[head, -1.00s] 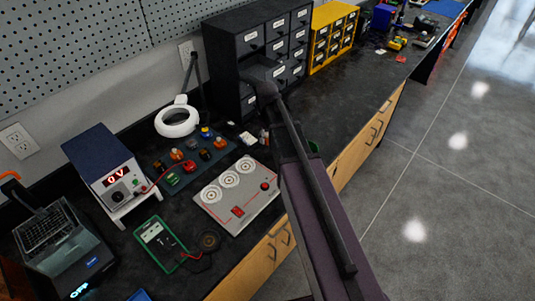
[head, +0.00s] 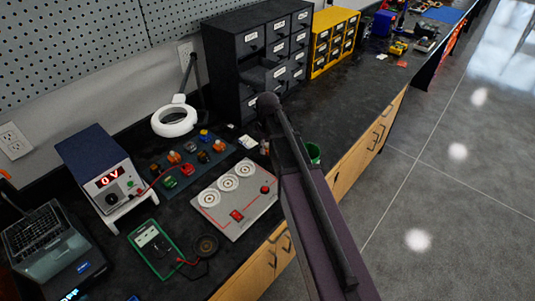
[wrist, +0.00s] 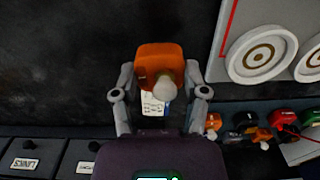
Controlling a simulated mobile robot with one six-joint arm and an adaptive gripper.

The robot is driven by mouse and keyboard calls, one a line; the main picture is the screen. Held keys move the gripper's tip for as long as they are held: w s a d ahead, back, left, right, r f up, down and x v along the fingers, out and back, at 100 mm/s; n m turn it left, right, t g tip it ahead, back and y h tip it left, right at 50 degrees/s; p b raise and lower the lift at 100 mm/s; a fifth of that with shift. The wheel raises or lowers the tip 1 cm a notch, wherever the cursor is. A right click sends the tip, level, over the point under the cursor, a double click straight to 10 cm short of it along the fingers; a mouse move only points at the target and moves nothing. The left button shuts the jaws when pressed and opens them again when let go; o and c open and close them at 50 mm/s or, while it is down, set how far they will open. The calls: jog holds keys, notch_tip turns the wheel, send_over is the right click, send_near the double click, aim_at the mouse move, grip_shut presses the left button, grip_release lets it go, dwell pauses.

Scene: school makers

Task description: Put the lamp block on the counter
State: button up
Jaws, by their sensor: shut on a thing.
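The lamp block, an orange block (wrist: 158,55) with a white bulb, shows in the wrist view between the two grey fingers of my gripper (wrist: 160,72). The gripper is shut on it. The dark counter (wrist: 60,75) lies beneath; I cannot tell how far the block is above it. In the head view the counter (head: 345,95) runs from lower left to upper right. There my own arm hides the gripper and the held block.
A grey panel with three white dials (head: 236,200), a board of coloured blocks (head: 188,165), a power supply (head: 100,170) and a green meter (head: 158,248) occupy the near counter. A black drawer cabinet (head: 250,45) has a drawer pulled out. A yellow cabinet (head: 335,40) stands beyond.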

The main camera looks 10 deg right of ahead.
aim_at(267, 158)
jog(key=shift+f+b, duration=1.6)
jog(key=shift+f, duration=0.15)
jog(key=shift+f, duration=0.2)
jog(key=o, duration=1.1)
jog(key=shift+r, duration=0.1)
notch_tip(267, 158, up, 12)
jog(key=p, duration=1.2)
jog(key=shift+r, duration=0.15)
jog(key=shift+s, duration=0.1)
jog(key=s+m, duration=0.2)
jog(key=s, duration=0.3)
jog(key=s+m, duration=0.2)
jog(key=s, duration=0.3)
jog(key=s+m, duration=0.3)
jog(key=s, duration=0.3)
